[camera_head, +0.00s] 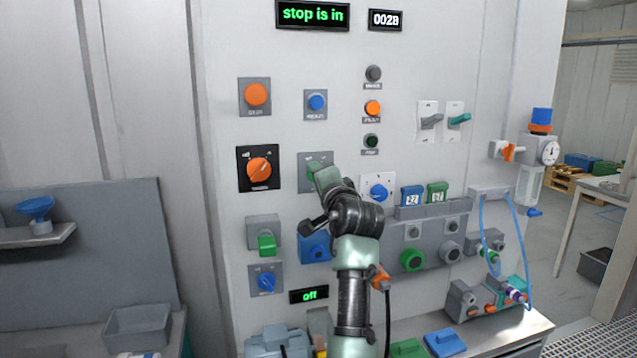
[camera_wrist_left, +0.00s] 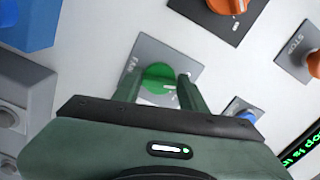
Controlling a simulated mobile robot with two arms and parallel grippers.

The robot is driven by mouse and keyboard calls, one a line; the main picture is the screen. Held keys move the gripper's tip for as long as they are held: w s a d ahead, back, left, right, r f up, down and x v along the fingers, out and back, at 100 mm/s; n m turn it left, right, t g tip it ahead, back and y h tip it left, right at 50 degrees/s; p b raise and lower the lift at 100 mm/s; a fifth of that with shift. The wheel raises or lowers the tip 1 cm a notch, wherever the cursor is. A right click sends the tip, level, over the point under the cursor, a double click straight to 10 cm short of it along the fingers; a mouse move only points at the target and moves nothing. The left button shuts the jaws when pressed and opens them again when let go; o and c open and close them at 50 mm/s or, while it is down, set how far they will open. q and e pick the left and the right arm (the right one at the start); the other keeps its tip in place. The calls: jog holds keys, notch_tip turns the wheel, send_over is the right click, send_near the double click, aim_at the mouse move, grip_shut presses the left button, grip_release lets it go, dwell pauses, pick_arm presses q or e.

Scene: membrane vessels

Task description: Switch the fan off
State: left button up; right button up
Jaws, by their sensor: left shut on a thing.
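The green fan knob (camera_wrist_left: 160,77) sits on a grey plate (camera_wrist_left: 145,50) lettered FAN in the left wrist view. In the head view its plate (camera_head: 304,184) is mid-panel, right of the orange rotary knob, and the knob is mostly hidden by my gripper. My left gripper (camera_head: 319,174) reaches it from below. Its two fingers (camera_wrist_left: 158,90) stand on either side of the knob and are shut on it. My right gripper is not in view.
Close by on the panel are an orange rotary knob (camera_head: 258,171), a blue button (camera_head: 316,102) and a blue knob (camera_head: 378,191). A display (camera_head: 312,14) reads "stop is in"; a lower one (camera_head: 309,295) reads "off". A grey shelf (camera_head: 40,238) is at left.

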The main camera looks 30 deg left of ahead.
pick_arm(q)
jog(key=shift+r+n+b, duration=0.15)
jog(key=shift+n+b, duration=0.2)
jog(key=shift+n, duration=0.85)
jog(key=o, duration=1.4)
jog(key=shift+w+a, duration=0.1)
jog(key=shift+w, duration=0.05)
jog(key=b+v, duration=0.2)
jog(key=v, duration=0.5)
jog(key=shift+s+d+b, duration=0.25)
jog(key=shift+d+b, duration=0.05)
jog(key=shift+b, duration=0.05)
